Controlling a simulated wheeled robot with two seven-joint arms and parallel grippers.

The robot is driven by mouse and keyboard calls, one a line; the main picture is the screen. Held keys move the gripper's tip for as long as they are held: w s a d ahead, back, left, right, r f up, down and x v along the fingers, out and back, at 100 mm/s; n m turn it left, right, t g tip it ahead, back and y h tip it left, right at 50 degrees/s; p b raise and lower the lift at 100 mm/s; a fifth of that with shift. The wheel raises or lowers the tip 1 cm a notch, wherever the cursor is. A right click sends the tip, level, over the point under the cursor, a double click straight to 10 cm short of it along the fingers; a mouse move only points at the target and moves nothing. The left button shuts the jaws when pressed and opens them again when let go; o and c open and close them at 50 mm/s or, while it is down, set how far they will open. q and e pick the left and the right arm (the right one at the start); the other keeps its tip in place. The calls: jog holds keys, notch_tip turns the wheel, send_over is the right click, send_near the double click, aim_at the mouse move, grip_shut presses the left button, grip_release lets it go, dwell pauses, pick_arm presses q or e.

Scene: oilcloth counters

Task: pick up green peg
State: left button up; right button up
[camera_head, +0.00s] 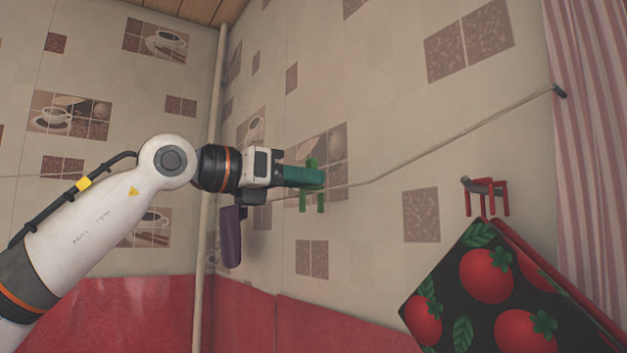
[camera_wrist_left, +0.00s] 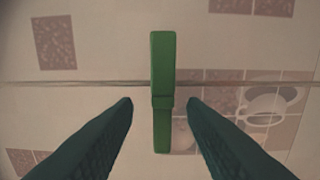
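The green peg (camera_wrist_left: 163,75) is clipped upright on the rope in the left wrist view, crossing it at right angles. In the head view the green peg (camera_head: 320,201) shows at the tip of my left gripper (camera_head: 312,177), partly hidden by the dark teal fingers. In the left wrist view the fingers of my left gripper (camera_wrist_left: 160,102) are open, one on each side of the peg's lower part. A gap shows on both sides, so they look apart from it. My right gripper is not in view.
The rope (camera_head: 440,146) runs along the tiled wall to a hook at the upper right. Red pegs (camera_head: 487,190) hang above a dark cloth with tomatoes (camera_head: 490,280). A purple object (camera_head: 231,236) hangs below my left wrist. A pinkish curtain (camera_head: 595,140) is at the right.

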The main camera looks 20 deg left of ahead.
pick_arm(q)
jog(key=shift+p+x, duration=0.5)
jog(key=shift+x, duration=0.4)
jog(key=shift+w+d, duration=0.25)
jog(key=shift+w, duration=0.2)
jog(key=shift+s+a, duration=0.1)
jog(key=shift+a, duration=0.05)
grip_shut()
jog(key=shift+r, duration=0.1)
notch_tip(320, 180, up, 10)
jog(key=shift+f, duration=0.1)
